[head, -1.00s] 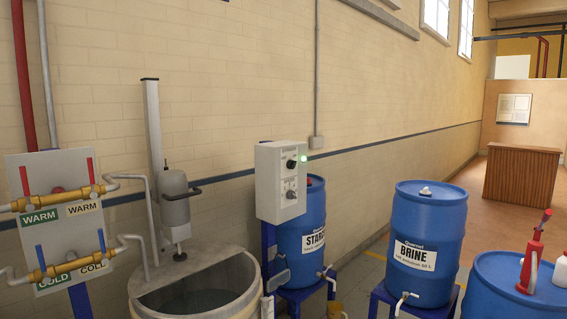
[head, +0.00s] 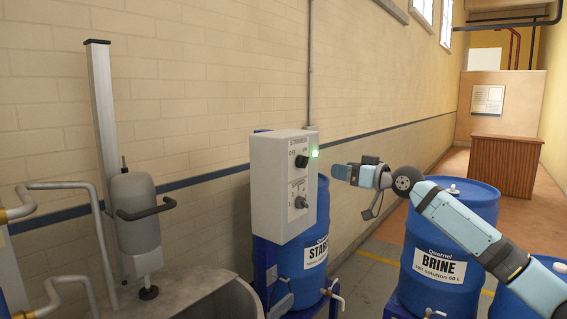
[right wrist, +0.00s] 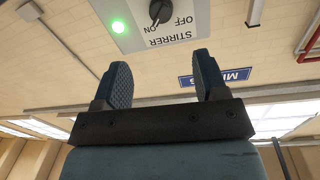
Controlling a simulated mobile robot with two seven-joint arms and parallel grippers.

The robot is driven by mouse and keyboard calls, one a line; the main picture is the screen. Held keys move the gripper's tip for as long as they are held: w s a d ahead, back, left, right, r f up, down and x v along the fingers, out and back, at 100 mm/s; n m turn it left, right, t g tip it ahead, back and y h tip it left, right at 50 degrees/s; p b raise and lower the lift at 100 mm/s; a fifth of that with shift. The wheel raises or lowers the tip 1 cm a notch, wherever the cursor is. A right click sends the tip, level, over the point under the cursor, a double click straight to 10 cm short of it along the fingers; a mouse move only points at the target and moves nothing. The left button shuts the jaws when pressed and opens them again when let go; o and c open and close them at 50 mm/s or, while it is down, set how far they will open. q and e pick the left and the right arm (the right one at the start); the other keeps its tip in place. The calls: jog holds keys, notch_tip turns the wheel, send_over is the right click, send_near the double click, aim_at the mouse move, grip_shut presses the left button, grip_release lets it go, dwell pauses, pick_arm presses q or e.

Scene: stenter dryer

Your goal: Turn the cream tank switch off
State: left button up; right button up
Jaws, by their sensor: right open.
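The stirrer switch (head: 301,161) is a black rotary knob on the grey-white control box (head: 268,190) beside the tank (head: 195,290). OFF is marked at its left and ON at its right; a green lamp (head: 315,153) beside it is lit. In the right wrist view the knob (right wrist: 160,11) shows upside down, its pointer toward ON. My right gripper (head: 342,172) is right of the box, apart from the knob. Its two fingers (right wrist: 160,72) are open and empty, facing the panel. My left gripper is out of view.
A second knob (head: 299,202) sits lower on the box. A blue starch drum (head: 304,250) stands behind the box, and a blue brine drum (head: 450,255) stands under my right arm. The stirrer motor (head: 137,215) is at left. Open air lies in front of the panel.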

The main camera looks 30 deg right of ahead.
aim_at(307, 162)
jog(key=p+x, duration=0.2)
jog(key=x, duration=0.4)
jog(key=p+x, duration=0.1)
jog(key=x, duration=0.5)
jog(key=shift+a+r+p, duration=0.1)
jog(key=shift+r+p, duration=0.1)
jog(key=shift+p, duration=0.2)
jog(key=shift+w+a+f, duration=0.1)
jog(key=shift+w+a, duration=0.1)
jog(key=shift+w, duration=0.35)
jog(key=c, duration=0.9)
